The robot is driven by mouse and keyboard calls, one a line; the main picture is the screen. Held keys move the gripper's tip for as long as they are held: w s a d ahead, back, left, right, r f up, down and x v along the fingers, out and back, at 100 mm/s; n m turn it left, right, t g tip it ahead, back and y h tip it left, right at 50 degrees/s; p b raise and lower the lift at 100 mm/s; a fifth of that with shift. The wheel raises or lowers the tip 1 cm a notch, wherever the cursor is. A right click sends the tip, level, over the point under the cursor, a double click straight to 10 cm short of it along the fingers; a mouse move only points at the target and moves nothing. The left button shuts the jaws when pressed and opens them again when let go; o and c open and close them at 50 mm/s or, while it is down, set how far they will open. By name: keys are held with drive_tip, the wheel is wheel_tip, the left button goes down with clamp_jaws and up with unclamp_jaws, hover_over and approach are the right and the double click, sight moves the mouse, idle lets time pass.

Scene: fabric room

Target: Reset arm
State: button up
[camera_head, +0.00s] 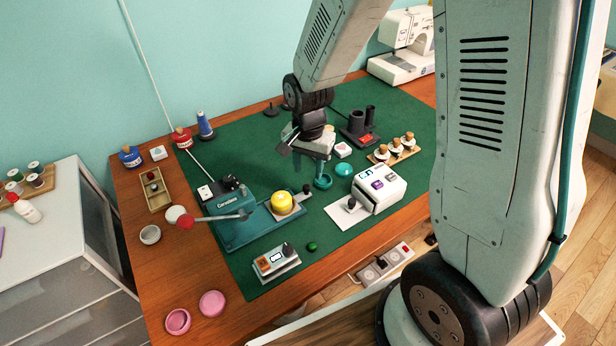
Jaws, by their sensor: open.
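My gripper (312,166) hangs from my arm above the green mat (262,160), at about the middle of the table. It points downward and looks empty, with its teal fingertips apart. A teal ring-shaped piece (322,182) shows just below it; whether it touches the fingers I cannot tell. A teal dome (344,169) lies close to the right of the fingertips. My arm's upper link covers the right part of the view.
A teal device (240,222) with a yellow round piece (282,203) stands left of my gripper. A white box with buttons (379,188) stands to the right. A white sewing machine (405,45) is at the back. Pink dishes (212,304) sit near the front edge.

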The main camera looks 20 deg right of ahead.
drive_tip(key=shift+r, duration=1.1)
drive_tip(key=shift+s+d+n, duration=0.1)
drive_tip(key=shift+s+n, duration=0.2)
drive_tip(key=shift+n, duration=0.1)
drive_tip(key=s+d+r+n+t, duration=0.1)
drive_tip(key=s+d+r+n, duration=0.2)
drive_tip(key=s+r+n, duration=0.5)
drive_tip(key=s+r, duration=1.2)
drive_tip(key=s, duration=0.2)
drive_tip(key=shift+d+r+n, duration=0.15)
drive_tip(key=shift+r+n, duration=0.15)
